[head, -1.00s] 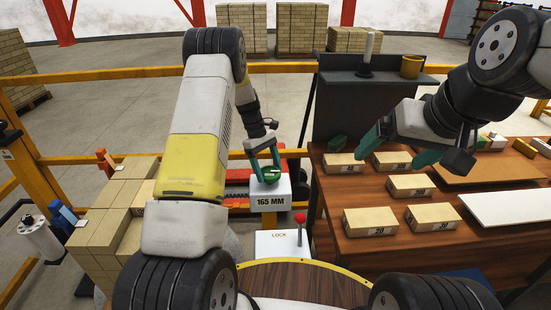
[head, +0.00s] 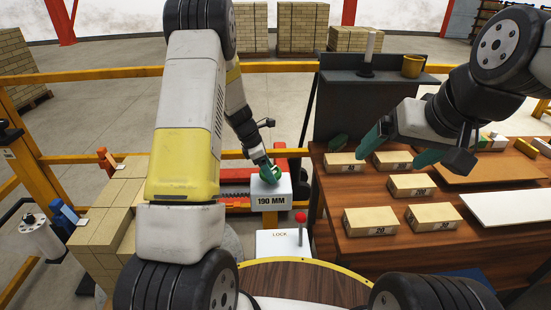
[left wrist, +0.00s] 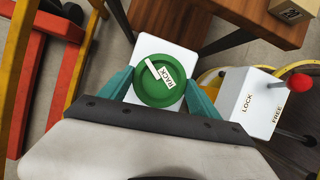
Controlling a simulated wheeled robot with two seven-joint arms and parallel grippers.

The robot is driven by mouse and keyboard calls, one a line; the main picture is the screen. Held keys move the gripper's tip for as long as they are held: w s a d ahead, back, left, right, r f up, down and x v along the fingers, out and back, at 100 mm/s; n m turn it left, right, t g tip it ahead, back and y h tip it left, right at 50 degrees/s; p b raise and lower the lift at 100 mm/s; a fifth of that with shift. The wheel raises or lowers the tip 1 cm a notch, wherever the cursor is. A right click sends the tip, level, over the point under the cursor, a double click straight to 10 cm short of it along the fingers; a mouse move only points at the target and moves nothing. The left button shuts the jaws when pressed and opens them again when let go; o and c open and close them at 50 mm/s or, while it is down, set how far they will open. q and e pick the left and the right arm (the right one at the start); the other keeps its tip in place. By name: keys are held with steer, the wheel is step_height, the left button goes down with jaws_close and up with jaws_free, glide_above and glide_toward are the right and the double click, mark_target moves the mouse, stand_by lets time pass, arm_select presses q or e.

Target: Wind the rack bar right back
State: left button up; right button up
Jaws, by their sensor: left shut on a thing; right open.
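A green round knob (left wrist: 160,80), with a white label reading "RACK" and a white line, sits on top of a white box (head: 283,196). The display on the box's front reads "190 MM" in the head view. My left gripper (head: 271,176) is shut on the knob from above; in the left wrist view its teal fingers (left wrist: 160,90) lie on either side of it. The red rack bar (head: 234,190) lies behind and left of the box, partly hidden by my left arm. My right gripper (head: 400,142) is open and empty above the wooden table's left part.
A white lock box (head: 284,243) with a red-knobbed lever (head: 301,217) stands in front of the display box; its top reads "LOCK" and "FREE". Several labelled bricks lie on the wooden table (head: 360,215) at right. Stacked bricks (head: 103,225) stand at left.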

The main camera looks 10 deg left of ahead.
arm_select(q)
steer(key=n, duration=0.2)
steer(key=n+t+y, duration=0.1)
steer(key=n, duration=0.1)
steer(key=shift+s+d+n+t, duration=0.1)
steer(key=shift+n+t, duration=0.2)
steer(key=n+t+y, duration=0.1)
steer(key=n, duration=0.3)
steer(key=shift+d, duration=0.1)
steer(key=shift+n, duration=0.3)
steer(key=o, duration=1.4)
steer(key=shift+c, duration=0.2)
steer(key=shift+v, duration=3.9)
steer(key=shift+d, duration=0.1)
